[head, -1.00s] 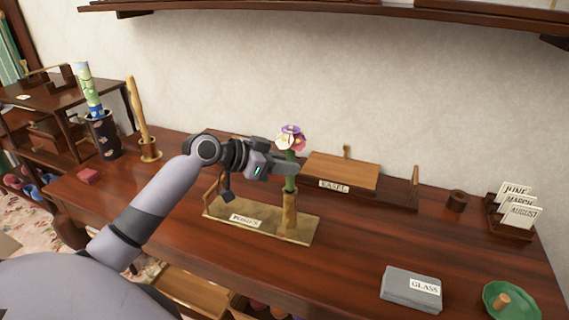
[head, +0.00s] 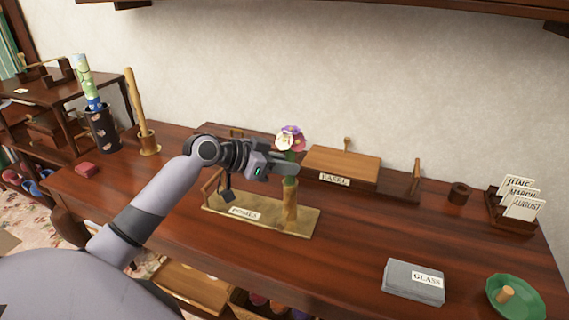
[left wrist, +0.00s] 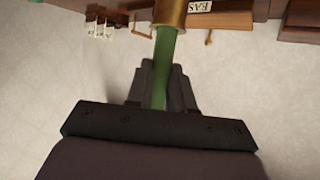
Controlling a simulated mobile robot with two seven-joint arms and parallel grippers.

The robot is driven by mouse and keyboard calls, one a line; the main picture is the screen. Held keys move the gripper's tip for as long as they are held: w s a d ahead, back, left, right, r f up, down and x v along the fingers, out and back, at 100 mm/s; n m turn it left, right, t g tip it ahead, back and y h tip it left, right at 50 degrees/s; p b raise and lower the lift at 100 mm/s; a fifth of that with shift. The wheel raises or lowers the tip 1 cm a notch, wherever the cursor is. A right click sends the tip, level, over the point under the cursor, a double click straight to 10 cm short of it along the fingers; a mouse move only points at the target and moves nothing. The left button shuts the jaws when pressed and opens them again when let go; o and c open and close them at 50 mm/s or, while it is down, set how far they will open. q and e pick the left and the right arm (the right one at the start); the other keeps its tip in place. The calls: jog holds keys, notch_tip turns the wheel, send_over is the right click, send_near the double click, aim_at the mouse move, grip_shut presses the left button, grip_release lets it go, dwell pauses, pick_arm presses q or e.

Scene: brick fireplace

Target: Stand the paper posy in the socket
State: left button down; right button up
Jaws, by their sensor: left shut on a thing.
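The paper posy (head: 290,141) has a head of white, purple and pink petals on a green stem. My left gripper (head: 288,169) is shut on the green stem, just below the flower head. The socket (head: 290,205) is an upright tan tube on a brass-coloured tray (head: 268,229) labelled for posies. In the head view the stem stands upright and in line with the tube. In the left wrist view the green stem (left wrist: 162,75) runs between the fingers into the mouth of the brass-coloured socket (left wrist: 170,12). How deep it sits is hidden. My right gripper is not seen.
A wooden easel box (head: 342,164) stands behind the tray. A grey glass stack (head: 405,283) and a green dish (head: 520,294) lie front right. Month cards (head: 520,197) stand at right. A dark vase (head: 102,130) stands at left.

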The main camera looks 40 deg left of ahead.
pick_arm(q)
jog(key=shift+f+b, duration=0.75)
jog(key=shift+f, duration=0.4)
jog(key=c, duration=0.9)
grip_release()
jog(key=shift+b+v, duration=0.4)
jog(key=shift+v, duration=3.2)
